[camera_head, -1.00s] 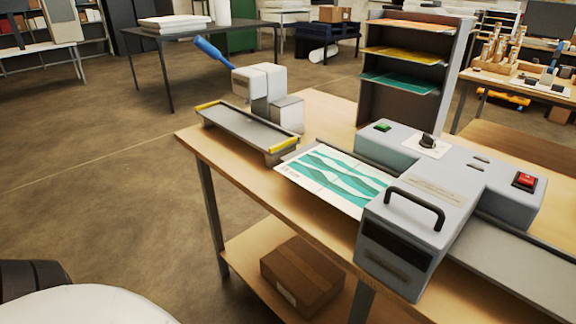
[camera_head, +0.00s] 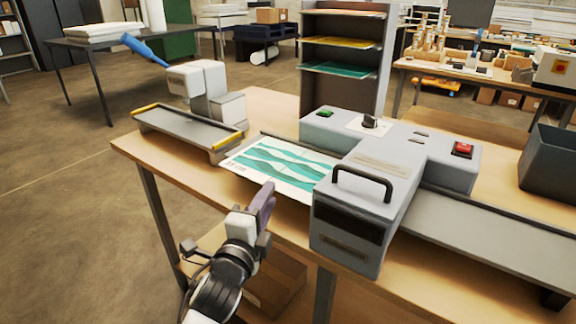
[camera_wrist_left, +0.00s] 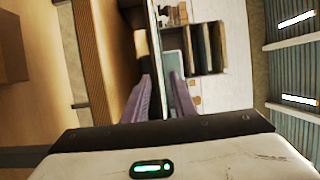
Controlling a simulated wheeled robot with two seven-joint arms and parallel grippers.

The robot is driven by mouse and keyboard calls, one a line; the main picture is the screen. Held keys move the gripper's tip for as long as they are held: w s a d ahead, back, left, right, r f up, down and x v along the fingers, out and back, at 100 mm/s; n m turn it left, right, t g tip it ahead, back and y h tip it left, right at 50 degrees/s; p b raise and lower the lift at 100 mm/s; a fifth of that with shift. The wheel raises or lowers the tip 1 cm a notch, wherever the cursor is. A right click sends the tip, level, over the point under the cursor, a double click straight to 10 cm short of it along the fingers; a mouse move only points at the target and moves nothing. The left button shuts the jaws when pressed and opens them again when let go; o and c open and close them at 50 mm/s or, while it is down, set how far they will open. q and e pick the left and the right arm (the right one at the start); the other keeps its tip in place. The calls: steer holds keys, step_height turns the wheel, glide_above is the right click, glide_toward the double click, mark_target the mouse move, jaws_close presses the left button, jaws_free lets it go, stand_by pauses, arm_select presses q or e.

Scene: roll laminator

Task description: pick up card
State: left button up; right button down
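The card (camera_head: 275,160), a white sheet with teal wavy bands, lies flat on the infeed side of the grey laminator (camera_head: 365,185). Its right end meets the laminator body. My left gripper (camera_head: 267,192) is just in front of the card's near edge, above the front of the bench. In the left wrist view my left gripper's two purple fingers (camera_wrist_left: 160,85) are spread apart, with a gap between them. I cannot tell from these views whether a finger touches the card. My right gripper is not in view.
A grey tray with yellow ends (camera_head: 185,133) and a blue-handled device (camera_head: 205,90) stand left of the card. A shelf rack (camera_head: 342,70) stands behind the laminator. A dark bin (camera_head: 548,165) is at the right. A cardboard box (camera_head: 275,285) sits below.

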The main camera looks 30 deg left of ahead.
arm_select(q)
steer(key=x, duration=0.5)
steer(key=shift+a+f+p, duration=0.1)
steer(key=shift+a+p, duration=0.15)
steer(key=shift+p, duration=0.05)
steer(key=shift+c, duration=0.4)
jaws_close()
